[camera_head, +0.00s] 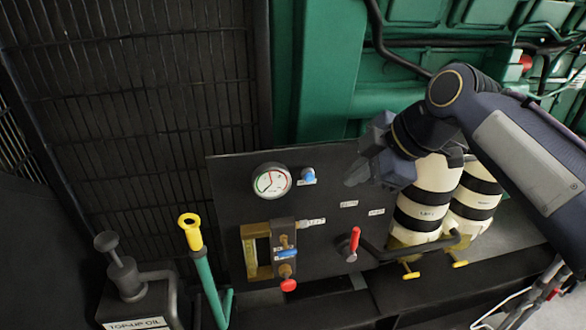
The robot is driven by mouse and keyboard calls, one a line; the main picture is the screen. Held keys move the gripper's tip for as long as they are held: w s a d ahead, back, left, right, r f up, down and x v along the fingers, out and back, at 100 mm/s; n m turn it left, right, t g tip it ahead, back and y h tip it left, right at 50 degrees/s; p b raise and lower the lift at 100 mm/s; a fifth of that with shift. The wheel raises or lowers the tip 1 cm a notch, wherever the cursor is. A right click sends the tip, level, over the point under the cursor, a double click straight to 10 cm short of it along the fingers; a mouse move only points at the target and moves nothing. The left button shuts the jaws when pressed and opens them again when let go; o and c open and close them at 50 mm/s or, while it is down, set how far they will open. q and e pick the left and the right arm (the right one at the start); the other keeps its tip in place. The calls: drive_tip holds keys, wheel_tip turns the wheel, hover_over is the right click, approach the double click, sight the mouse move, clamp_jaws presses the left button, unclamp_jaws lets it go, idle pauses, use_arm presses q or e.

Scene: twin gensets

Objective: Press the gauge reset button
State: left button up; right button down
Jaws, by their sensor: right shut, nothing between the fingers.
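The blue button (308,176) sits on the dark panel (232,190), just right of the round white gauge (271,181). A small label lies at the button, too small to read. My right gripper (358,178) comes in from the right and is shut and empty. Its fingertips point left, to the right of the button at about its height in the picture, with a visible gap between them. How far the tips are from the panel surface I cannot tell. My left gripper is not in view.
A red-handled valve (353,242) stands lower right. White-and-black filters (430,195) stand behind my right arm. An oil can (140,300) and yellow-topped green pipe (195,240) stand left.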

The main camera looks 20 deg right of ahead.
sight(318, 178)
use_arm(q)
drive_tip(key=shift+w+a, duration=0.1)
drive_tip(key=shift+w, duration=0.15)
use_arm(e)
drive_tip(key=shift+w+d+r+n, duration=0.1)
drive_tip(key=shift+w+r+n, duration=0.25)
drive_tip(key=shift+w, duration=0.1)
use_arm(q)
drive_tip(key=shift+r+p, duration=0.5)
use_arm(e)
drive_tip(key=shift+w+a+f, duration=0.25)
drive_tip(key=shift+w+f, duration=1.1)
drive_tip(key=shift+w, duration=0.2)
drive_tip(key=shift+w+a+f, duration=0.3)
drive_tip(key=shift+w+f, duration=1.05)
drive_tip(key=shift+w, duration=0.2)
drive_tip(key=shift+w+a+f, duration=0.25)
drive_tip(key=shift+w+f, duration=1.1)
drive_tip(key=shift+w, duration=0.2)
